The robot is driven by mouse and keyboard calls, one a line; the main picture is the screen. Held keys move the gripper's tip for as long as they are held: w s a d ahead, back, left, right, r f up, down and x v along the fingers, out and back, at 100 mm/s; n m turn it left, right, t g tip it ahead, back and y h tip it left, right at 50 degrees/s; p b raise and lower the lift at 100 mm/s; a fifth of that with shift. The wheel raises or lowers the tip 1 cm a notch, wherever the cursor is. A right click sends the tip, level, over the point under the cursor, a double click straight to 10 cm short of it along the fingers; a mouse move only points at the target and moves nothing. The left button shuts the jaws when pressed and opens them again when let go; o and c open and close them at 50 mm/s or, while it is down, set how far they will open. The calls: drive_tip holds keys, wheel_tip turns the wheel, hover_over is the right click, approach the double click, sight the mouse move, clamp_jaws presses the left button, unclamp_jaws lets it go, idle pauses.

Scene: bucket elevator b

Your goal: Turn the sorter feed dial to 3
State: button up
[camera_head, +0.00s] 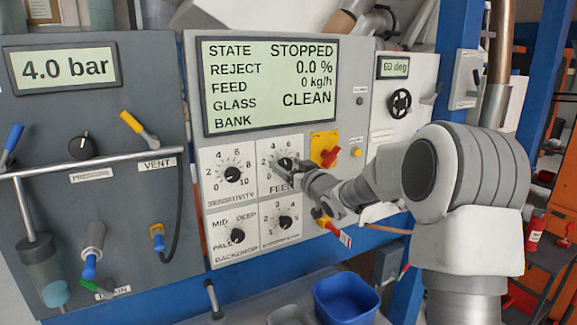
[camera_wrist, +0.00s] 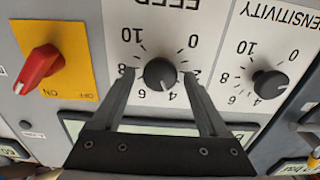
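The sorter feed dial (camera_wrist: 160,73) is a round black knob on a white plate with a scale from 0 to 10. It appears upside down in the wrist view. A light pointer mark on the knob seems to lie on the 4-to-6 side, but I cannot read it exactly. My gripper (camera_wrist: 158,76) is open, one finger on each side of the knob, with a gap visible on both sides. In the head view my gripper (camera_head: 294,168) is at the FEED plate (camera_head: 266,150) and partly hides the knob.
The sensitivity dial (camera_head: 232,174) sits left of the feed dial, with the backdrop dial (camera_head: 237,236) below it. A red switch on a yellow plate (camera_head: 324,147) is close on the right. The display (camera_head: 270,85) above reads STOPPED, FEED 0 kg/h. A blue bin (camera_head: 346,300) stands below.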

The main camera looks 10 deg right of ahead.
clamp_jaws()
drive_tip(key=shift+f+n+b, duration=0.2)
drive_tip(key=shift+n+b, duration=0.2)
drive_tip(key=shift+b, duration=0.35)
drive_tip(key=shift+a+f+n+b, duration=0.1)
drive_tip(key=shift+n+b, duration=0.8)
drive_tip(key=shift+b, duration=0.25)
drive_tip(key=shift+n+b, duration=0.8)
drive_tip(key=shift+b, duration=0.1)
drive_tip(key=shift+r+n+b, duration=0.25)
drive_tip(key=shift+n+b, duration=0.05)
drive_tip(key=shift+n, duration=0.3)
drive_tip(key=shift+o, duration=0.7)
unclamp_jaws()
drive_tip(key=shift+s, duration=0.1)
